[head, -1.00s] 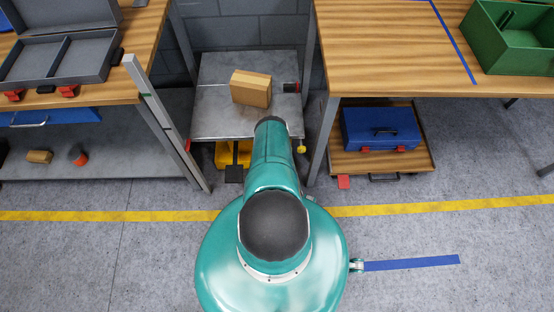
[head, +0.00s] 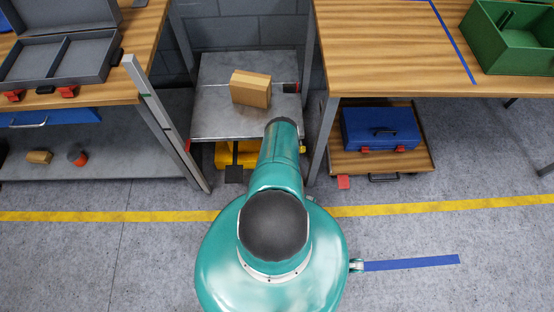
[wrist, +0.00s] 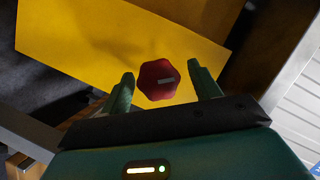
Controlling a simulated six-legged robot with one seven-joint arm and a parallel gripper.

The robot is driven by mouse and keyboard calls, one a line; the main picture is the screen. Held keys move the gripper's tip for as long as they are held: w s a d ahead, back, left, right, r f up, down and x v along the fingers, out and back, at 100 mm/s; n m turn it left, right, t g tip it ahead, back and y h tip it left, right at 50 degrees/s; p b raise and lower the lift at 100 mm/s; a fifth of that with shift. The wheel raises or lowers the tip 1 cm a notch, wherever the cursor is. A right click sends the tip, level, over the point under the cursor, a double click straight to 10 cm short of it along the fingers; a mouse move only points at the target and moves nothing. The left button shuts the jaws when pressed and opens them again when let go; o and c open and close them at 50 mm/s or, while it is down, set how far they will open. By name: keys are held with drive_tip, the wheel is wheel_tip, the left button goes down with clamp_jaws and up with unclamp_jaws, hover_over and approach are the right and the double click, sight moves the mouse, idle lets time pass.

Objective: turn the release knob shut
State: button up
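My gripper (wrist: 163,73) is open, with one green finger on each side of the knob. I see gaps on both sides; the depth between fingertips and knob is hard to tell. In the head view, my arm hides the gripper; a yellow unit (head: 225,157) sits under the metal table.
A metal table (head: 215,115) carries a cardboard box (head: 250,88). A blue toolbox (head: 380,130) sits on a low wooden cart (head: 345,165). The floor in front is clear.

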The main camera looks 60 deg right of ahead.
drive_tip(key=v, duration=1.4)
drive_tip(key=shift+w+f, duration=0.1)
drive_tip(key=shift+w, duration=0.05)
